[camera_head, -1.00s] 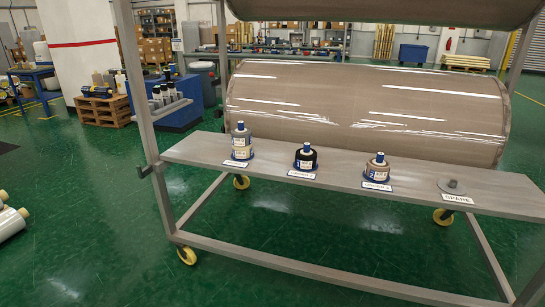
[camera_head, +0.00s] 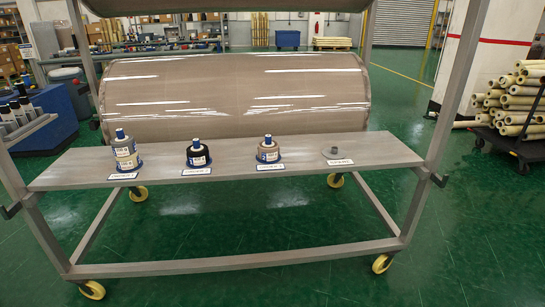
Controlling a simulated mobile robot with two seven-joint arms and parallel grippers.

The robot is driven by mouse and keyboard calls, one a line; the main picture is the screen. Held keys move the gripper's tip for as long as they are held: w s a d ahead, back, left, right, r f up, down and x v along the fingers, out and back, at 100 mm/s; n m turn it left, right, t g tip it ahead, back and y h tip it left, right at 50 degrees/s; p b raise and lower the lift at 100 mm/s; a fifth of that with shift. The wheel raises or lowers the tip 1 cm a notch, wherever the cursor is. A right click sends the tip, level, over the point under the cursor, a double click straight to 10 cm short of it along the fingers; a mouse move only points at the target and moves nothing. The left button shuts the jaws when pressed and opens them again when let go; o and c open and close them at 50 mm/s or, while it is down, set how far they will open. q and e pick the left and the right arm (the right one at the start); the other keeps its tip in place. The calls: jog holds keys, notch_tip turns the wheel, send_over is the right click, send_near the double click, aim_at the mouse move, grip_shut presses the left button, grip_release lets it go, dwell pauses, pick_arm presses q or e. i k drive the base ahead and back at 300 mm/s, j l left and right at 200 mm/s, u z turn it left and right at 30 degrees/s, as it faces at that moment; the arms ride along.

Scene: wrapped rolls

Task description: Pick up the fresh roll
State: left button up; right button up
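A large brown-grey roll in shiny clear wrap (camera_head: 235,95) lies horizontally behind the shelf of a wheeled metal rack (camera_head: 230,162). Part of another roll (camera_head: 220,5) shows at the top edge above it. On the shelf stand a bottle with a pale and beige body (camera_head: 125,152), a black spool-like item (camera_head: 198,155) and a beige one (camera_head: 268,150), each with a blue top and a label in front. A flat grey holder (camera_head: 335,153) at the right end is empty. Which roll is the fresh one I cannot tell. Neither gripper shows.
A dark cart piled with pale yellow tubes (camera_head: 515,100) stands at the right by a white pillar (camera_head: 485,55). A blue cabinet with bottles (camera_head: 45,115) is at the left. Green floor (camera_head: 460,220) is open right of the rack. Yellow casters (camera_head: 92,289) stick out below.

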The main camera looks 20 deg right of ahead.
aim_at(198, 154)
jog(key=i+l+u, duration=0.45)
jog(key=i+l, duration=0.6)
jog(key=i, duration=0.1)
